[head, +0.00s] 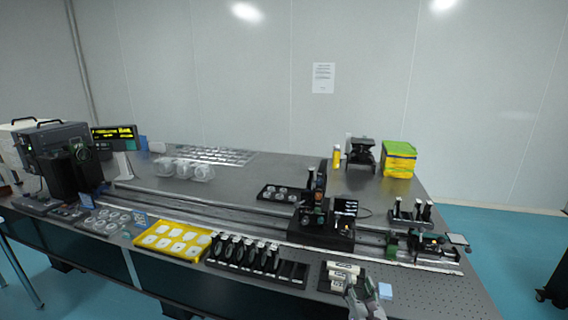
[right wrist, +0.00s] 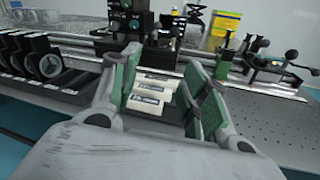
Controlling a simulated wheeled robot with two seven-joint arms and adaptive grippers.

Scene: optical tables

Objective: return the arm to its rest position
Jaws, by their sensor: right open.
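My right gripper (head: 366,290) shows at the bottom of the head view, near the front edge of the optical table (head: 440,286). In the right wrist view the right gripper (right wrist: 160,90) is open, with its green-padded fingers spread apart. Between and beyond the fingers lie several white labelled blocks (right wrist: 150,90) in a dark holder. These white blocks (head: 343,272) also show in the head view just behind the gripper. Nothing is seen held between the fingers. My left gripper is not in view.
A black rack of mounted optics (head: 245,252) and a yellow tray (head: 172,238) line the front edge. A rail with a dark optical stage (head: 318,232) runs behind. A yellow-green box (head: 398,159) stands at the back right. The perforated tabletop at front right is mostly clear.

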